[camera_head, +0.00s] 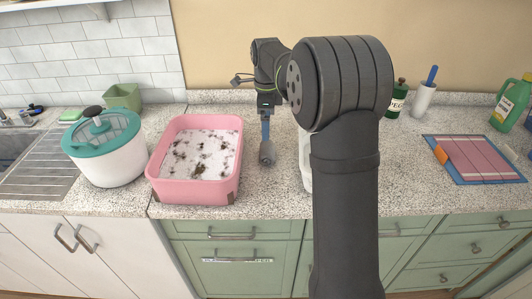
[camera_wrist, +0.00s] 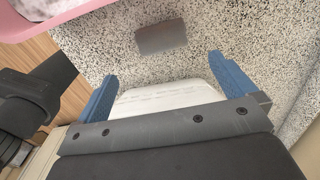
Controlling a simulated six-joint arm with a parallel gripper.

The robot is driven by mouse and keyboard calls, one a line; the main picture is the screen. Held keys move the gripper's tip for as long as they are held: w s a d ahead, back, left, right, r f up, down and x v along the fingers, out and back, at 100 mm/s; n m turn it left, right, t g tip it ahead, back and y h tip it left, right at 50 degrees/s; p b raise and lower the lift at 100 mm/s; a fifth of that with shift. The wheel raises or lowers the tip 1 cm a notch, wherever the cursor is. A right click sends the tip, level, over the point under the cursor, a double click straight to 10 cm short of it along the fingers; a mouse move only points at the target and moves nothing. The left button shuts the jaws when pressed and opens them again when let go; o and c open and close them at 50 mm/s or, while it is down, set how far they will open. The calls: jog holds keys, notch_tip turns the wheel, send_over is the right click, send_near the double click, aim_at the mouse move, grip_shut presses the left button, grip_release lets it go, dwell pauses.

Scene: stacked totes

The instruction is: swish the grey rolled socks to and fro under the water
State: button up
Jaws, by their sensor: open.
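The grey rolled socks (camera_head: 267,153) lie on the speckled counter just right of the pink tub (camera_head: 194,192). In the wrist view the socks (camera_wrist: 162,38) show as a small grey roll beyond the fingertips, roughly centred between them. My gripper (camera_head: 266,131) points down at the socks; its blue fingers (camera_wrist: 162,68) are spread with nothing held between them. In the head view the fingers appear close to the socks; whether they touch is unclear. The tub holds whitish, foamy-looking water (camera_head: 200,153) with dark patches. Its pink rim also shows in the wrist view (camera_wrist: 62,17).
A white and teal salad spinner (camera_head: 105,165) stands left of the tub. A white object (camera_head: 305,155) right of the socks is mostly hidden by my arm. A pink and blue mat (camera_head: 478,158), bottles and a cup (camera_head: 423,100) are at the right.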

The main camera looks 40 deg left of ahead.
aim_at(266, 146)
notch_tip(266, 146, down, 11)
jog(key=shift+a+f, duration=0.1)
jog(key=shift+a, duration=0.05)
jog(key=c, duration=1)
